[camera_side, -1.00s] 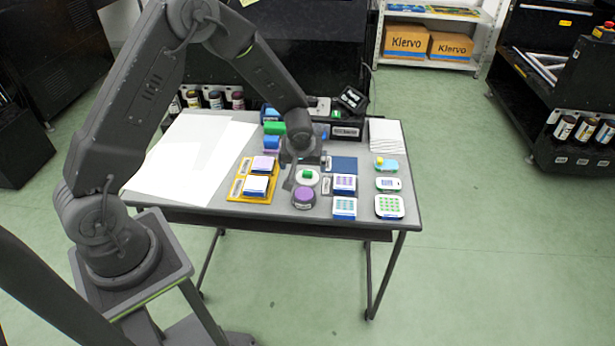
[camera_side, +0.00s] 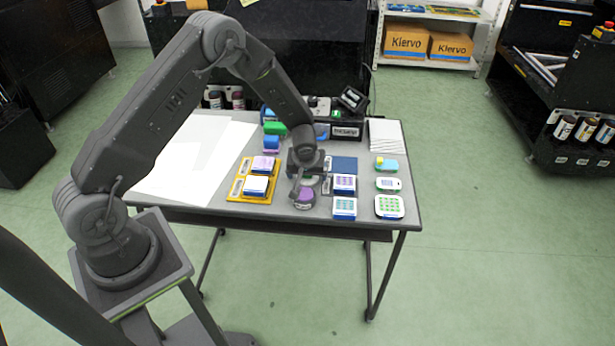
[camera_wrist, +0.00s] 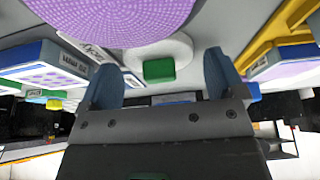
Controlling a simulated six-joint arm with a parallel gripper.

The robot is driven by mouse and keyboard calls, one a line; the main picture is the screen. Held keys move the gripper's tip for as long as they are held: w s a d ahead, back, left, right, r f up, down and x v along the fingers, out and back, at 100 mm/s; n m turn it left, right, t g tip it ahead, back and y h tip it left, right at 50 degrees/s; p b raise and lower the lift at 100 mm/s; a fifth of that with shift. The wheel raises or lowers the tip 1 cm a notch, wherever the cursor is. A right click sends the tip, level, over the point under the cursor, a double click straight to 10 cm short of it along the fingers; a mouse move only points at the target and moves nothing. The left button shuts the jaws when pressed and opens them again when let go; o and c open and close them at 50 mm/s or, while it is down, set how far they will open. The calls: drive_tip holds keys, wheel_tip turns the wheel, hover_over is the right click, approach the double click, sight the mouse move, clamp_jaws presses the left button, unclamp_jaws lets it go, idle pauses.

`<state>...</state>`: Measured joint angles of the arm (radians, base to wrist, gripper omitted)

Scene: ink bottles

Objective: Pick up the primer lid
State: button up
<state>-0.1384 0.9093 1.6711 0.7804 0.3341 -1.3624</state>
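A white round disc with a green block (camera_wrist: 159,70) on top, which may be the primer lid, shows in the wrist view; the disc's white rim (camera_wrist: 160,48) is visible around the block. My gripper (camera_wrist: 163,75) is open, with its two bluish fingers on either side of the green block and space between. In the side view my gripper (camera_side: 310,183) is low over the table and largely hides the disc. The purple textured top (camera_wrist: 115,15) is large and close in the wrist view. I cannot tell whether the fingers touch anything.
A yellow tray (camera_side: 235,196) with stacked pads stands to the left. White-and-blue boxes (camera_side: 344,207) stand close on the right, and a white tray (camera_side: 390,206) lies farther right. Green and blue items (camera_side: 274,129) stand behind. White sheets (camera_side: 185,165) cover the table's left side.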

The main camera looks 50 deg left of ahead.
drive_tip(key=c, duration=0.8)
drive_tip(key=shift+r, duration=0.5)
drive_tip(key=r, duration=0.3)
drive_tip(key=shift+s+a+r, duration=0.2)
drive_tip(key=shift+a+r, duration=0.1)
drive_tip(key=shift+r, duration=0.1)
drive_tip(key=s+a+r, duration=0.6)
drive_tip(key=s+a, duration=0.1)
drive_tip(key=a, duration=0.1)
hover_over(305, 190)
drive_tip(key=s, duration=0.1)
drive_tip(key=shift+d+f, duration=0.3)
drive_tip(key=shift+d, duration=0.15)
drive_tip(key=shift+f, duration=3.15)
